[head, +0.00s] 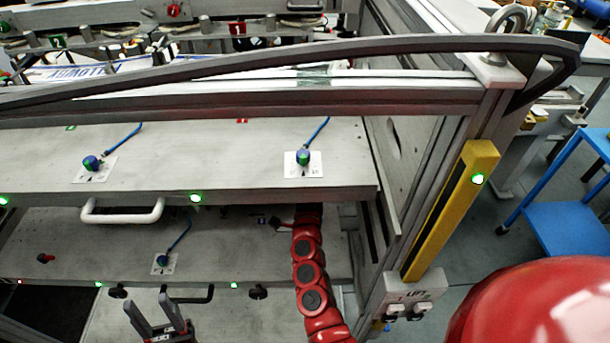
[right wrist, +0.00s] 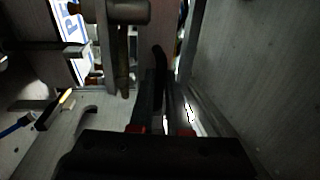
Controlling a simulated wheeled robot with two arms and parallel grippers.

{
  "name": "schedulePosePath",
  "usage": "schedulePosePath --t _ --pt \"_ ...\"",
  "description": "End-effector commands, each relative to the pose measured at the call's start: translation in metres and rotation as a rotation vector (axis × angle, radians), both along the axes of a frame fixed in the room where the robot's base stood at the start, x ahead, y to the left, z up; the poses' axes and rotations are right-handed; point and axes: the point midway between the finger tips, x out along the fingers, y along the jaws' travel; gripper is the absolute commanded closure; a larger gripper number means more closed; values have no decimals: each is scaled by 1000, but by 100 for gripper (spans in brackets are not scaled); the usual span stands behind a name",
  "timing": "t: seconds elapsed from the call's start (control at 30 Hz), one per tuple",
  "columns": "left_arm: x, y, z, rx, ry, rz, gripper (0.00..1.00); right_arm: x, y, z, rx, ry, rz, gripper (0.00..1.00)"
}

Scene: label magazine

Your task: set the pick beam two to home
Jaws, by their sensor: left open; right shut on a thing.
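My left gripper (head: 154,306) is open and empty at the bottom of the head view, in front of the lower grey panel (head: 85,240). My right arm reaches in under the upper grey panel (head: 240,160), which hides its gripper in the head view. In the right wrist view my right gripper (right wrist: 160,118) is shut on a dark, thin, upright handle with a curved top (right wrist: 159,58). The picture is too dark to show what the handle belongs to. I cannot tell which part is pick beam two.
Blue-green knobs on white plates (head: 303,160) sit on the panels. A white handle (head: 122,212) sticks out at the upper panel's front edge. A yellow post (head: 452,208) and a lift switch box (head: 414,295) are right of my right arm. A metal post (right wrist: 112,45) hangs close by.

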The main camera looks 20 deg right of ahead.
Motion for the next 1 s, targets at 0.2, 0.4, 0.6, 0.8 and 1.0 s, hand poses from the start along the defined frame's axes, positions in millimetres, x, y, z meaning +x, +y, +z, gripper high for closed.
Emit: schedulePosePath --t 0.2,0.4,0.6,0.8,1.0 --pt "0 0 0 0 0 0 50 0 0 -1 0 2 1 100" --pt "0 0 0 0 0 0 50 0 0 -2 0 2 1 100" --pt "0 0 -14 0 0 0 50 23 -7 -6 2 2 -2 100" --pt "0 0 -33 0 0 0 50 65 -20 -3 0 -4 -4 100" --pt "0 0 -40 0 0 0 50 86 -25 -2 0 1 0 100"
